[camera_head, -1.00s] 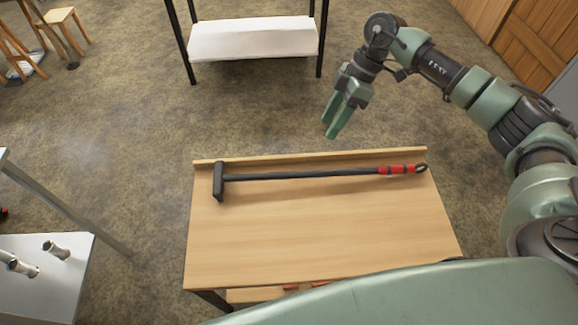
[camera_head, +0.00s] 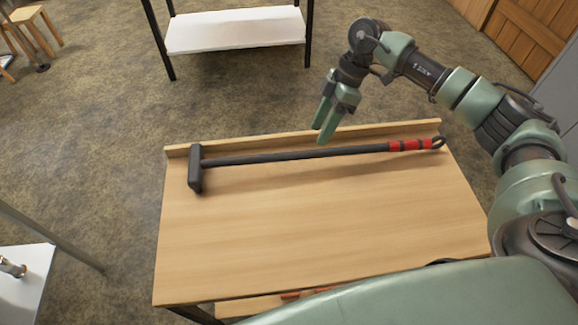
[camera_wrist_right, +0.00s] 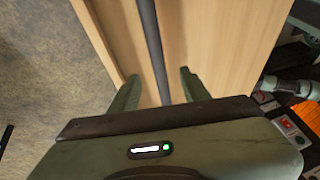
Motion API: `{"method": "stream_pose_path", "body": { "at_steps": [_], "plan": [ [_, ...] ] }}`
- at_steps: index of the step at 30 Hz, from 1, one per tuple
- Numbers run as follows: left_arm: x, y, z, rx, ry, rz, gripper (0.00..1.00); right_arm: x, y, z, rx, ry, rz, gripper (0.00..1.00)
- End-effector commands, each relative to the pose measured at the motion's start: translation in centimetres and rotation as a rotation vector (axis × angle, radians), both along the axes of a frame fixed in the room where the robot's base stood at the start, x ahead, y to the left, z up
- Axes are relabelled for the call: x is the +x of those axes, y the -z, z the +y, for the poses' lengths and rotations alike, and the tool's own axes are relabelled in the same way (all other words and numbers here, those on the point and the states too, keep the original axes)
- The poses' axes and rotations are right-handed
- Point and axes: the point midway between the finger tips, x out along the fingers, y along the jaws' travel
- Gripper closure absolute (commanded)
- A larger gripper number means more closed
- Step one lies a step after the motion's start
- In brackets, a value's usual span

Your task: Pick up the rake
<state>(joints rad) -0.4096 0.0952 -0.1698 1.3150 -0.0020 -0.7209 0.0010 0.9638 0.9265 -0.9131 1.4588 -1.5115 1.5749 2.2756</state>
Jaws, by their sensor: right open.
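The rake (camera_head: 300,155) lies on the wooden table, with a dark head at its left end and a black shaft. A red grip and a dark loop are at its right end. My right gripper (camera_head: 322,122) is open and empty, with its green fingers over the table's back edge, close to the middle of the shaft in the picture. In the right wrist view, the shaft (camera_wrist_right: 152,50) runs between the two spread fingers of my right gripper (camera_wrist_right: 158,90). The fingers do not close on it. My left gripper is not in view.
The wooden table (camera_head: 320,230) has a raised strip along its back edge, and its front half is bare. A white shelf (camera_head: 235,30) on dark legs stands behind it. A white-topped stand (camera_head: 25,285) is at the lower left. Wooden stools (camera_head: 35,30) stand far left.

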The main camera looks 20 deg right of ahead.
Motion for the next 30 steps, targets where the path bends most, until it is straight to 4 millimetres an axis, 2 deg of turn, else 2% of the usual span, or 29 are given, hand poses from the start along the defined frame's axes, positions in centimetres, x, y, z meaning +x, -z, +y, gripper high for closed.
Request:
{"method": "stream_pose_path", "body": {
  "at_steps": [16,20,26,27,30],
  "plan": [
    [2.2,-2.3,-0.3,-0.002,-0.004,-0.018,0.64,-0.2,6.4,2.9,0.001,-0.001,0.002,0.53],
    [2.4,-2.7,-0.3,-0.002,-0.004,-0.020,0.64,-0.3,7.1,3.2,0.000,0.000,0.001,0.53],
    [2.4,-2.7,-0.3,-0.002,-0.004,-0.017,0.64,-0.3,7.1,3.2,0.000,0.000,0.001,0.53],
    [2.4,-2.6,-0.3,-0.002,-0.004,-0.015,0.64,-0.3,7.1,3.2,0.000,0.000,0.001,0.59],
    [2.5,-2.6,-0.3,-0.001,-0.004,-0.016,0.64,-0.3,7.1,3.2,0.000,0.000,0.001,0.87]
  ]
}}
